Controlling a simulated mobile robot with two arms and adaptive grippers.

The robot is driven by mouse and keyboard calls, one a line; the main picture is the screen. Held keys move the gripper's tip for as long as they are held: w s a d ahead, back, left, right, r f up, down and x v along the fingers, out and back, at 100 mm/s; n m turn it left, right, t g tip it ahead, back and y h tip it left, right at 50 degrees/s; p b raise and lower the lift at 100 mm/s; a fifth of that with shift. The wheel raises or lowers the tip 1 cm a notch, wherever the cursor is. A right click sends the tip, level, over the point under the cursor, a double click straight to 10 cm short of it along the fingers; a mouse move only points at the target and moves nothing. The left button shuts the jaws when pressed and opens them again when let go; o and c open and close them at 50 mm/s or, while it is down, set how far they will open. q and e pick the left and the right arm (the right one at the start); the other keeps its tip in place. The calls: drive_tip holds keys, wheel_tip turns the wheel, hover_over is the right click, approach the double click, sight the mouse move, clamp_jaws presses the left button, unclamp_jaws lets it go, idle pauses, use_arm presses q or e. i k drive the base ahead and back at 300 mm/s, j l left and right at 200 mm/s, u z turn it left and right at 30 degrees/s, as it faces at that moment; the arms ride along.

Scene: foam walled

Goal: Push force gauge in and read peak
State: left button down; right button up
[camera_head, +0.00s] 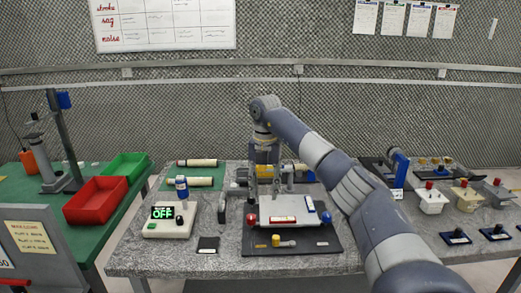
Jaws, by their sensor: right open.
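My right arm reaches in from the right and bends down at the table's middle. My right gripper (264,190) points down, open, above or just behind a white block (284,210) on a dark tray (314,242). Whether it touches anything is hard to tell. A white box with a green "OFF" display (163,213) stands left of the tray, with a blue-topped cylinder (181,187) at its back. A small yellow and white piece (283,243) lies on the tray's front. I cannot tell for sure which item is the force gauge. My left gripper is not in view.
Pale cylinders (200,182) lie on a green mat behind. A red bin (96,200) and a green bin (126,165) stand left. Fixtures with red knobs (430,199) stand right.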

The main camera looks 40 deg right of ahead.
sight(266, 174)
drive_tip(key=i+l, duration=0.5)
drive_tip(key=l, duration=0.15)
drive_tip(key=i+l, duration=0.5)
drive_tip(key=l, duration=0.15)
